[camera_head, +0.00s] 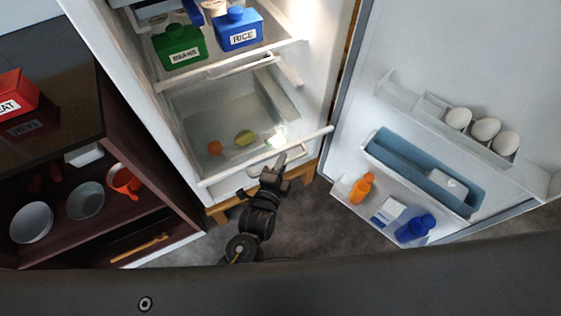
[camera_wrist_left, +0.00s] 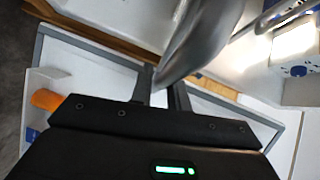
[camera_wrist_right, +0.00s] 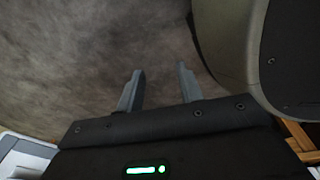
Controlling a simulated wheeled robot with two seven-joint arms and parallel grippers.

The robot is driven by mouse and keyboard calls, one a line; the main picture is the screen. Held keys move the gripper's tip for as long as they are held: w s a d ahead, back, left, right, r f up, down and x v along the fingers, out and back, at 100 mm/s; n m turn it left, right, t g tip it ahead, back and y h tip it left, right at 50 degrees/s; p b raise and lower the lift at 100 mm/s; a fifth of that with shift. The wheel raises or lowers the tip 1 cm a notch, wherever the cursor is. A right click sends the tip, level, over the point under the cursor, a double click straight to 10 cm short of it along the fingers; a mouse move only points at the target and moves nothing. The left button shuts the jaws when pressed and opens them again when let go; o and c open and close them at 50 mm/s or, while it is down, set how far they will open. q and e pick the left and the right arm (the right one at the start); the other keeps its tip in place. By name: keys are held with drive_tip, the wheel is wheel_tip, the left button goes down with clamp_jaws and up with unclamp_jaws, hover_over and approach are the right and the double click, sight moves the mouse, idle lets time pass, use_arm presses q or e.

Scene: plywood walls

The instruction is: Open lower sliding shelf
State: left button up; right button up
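The lower sliding shelf (camera_head: 190,117) is a clear drawer in the bottom of the open fridge. My right gripper (camera_wrist_right: 158,88) is open and empty, above the floor.
A green box (camera_head: 180,48) and a blue box (camera_head: 238,30) stand on the upper shelf. A dark cabinet (camera_head: 110,150) with bowls is at the left.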

use_arm(q)
drive_tip(key=o, duration=0.3)
drive_tip(key=shift+s+a, duration=0.1)
